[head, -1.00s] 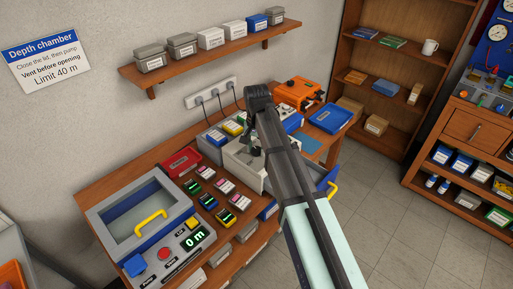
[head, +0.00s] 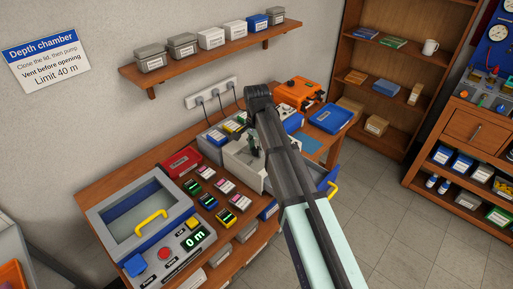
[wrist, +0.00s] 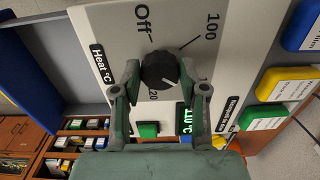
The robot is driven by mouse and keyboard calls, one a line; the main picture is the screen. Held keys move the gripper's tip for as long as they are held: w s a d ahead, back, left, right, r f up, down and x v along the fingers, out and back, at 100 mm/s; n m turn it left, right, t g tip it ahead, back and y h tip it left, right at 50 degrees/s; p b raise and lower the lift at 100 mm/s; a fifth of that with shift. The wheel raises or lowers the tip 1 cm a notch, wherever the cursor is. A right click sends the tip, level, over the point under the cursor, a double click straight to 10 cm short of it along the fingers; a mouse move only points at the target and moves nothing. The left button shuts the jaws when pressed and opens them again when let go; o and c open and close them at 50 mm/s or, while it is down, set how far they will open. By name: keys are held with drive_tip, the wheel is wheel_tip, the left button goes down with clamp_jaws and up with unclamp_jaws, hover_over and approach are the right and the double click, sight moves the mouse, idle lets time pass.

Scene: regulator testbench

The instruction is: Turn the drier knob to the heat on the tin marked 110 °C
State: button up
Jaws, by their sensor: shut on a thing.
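The drier knob (wrist: 157,66) is a black ridged dial on the drier's pale panel (wrist: 105,30) in the wrist view. My gripper (wrist: 160,74) is shut on the knob, with one finger on each side. Around it are printed "Off", "100" and "120"; a mark between 100 and 120 is partly hidden by my finger. A small display (wrist: 186,121) reads 110 °C in green. A green button (wrist: 148,130) sits below the knob. In the head view the drier (head: 238,167) is a whitish box, partly hidden by my arm. I cannot make out the tin.
Several labelled coloured blocks (head: 208,202) lie left of the drier, beside the depth chamber (head: 140,215). A red tray (head: 182,161) and blue tray (head: 331,118) are on the bench. An orange case (head: 299,93) stands behind. A shelf (head: 205,55) with tins hangs above.

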sight(256, 149)
drive_tip(key=shift+s+f, duration=0.1)
drive_tip(key=o, duration=1.1)
drive_tip(key=shift+o, duration=0.2)
drive_tip(key=shift+r, duration=0.4)
wheel_tip(256, 149, up, 11)
drive_tip(key=shift+r, duration=0.15)
